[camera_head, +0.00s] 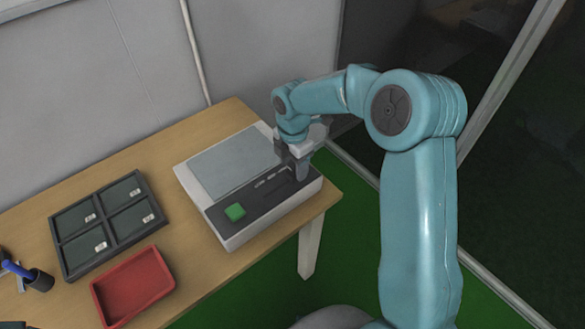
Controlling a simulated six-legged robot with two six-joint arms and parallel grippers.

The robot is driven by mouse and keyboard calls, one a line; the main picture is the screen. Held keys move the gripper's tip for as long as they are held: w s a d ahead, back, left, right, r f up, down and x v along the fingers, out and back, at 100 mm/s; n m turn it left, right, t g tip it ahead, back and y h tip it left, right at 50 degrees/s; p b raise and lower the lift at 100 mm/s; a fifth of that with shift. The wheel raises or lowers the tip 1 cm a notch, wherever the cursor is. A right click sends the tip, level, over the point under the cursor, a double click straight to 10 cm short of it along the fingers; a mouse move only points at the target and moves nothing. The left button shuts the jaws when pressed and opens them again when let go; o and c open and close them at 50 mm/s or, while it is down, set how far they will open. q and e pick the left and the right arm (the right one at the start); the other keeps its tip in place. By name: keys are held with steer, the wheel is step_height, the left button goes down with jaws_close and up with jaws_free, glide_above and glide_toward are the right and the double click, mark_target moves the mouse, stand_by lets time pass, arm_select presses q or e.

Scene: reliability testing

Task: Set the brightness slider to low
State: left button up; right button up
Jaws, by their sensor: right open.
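A white device (244,235) with a grey panel (232,162) and a dark control strip (255,204) sits at the right end of the wooden table. A green button (235,212) is at the left of the strip. Several small light marks lie along the strip; I cannot tell the slider knob or its setting, as my gripper covers the strip's right end. My right gripper (300,174) is open, pointing down at that right end. Whether it touches the device I cannot tell. My left gripper is not in view.
A dark tray (63,228) with four compartments, several holding small labelled pieces, lies left of the device. A red tray (133,287) is in front of it. A dark cup (40,281) with a blue pen stands at the left edge. Bare wood surrounds the device's left side.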

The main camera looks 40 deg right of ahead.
mark_target(293, 172)
steer(key=f, duration=0.3)
steer(key=shift+w+d, duration=0.1)
steer(key=shift+w, duration=0.15)
steer(key=shift+s, duration=0.15)
steer(key=shift+w+f, duration=0.1)
steer(key=shift+w, duration=0.1)
steer(key=c, duration=0.3)
steer(key=shift+s, duration=0.1)
jaws_close()
steer(key=a, duration=0.5)
steer(key=a+b, duration=0.1)
steer(key=a, duration=0.2)
steer(key=shift+s+a, duration=0.15)
steer(key=shift+s, duration=0.1)
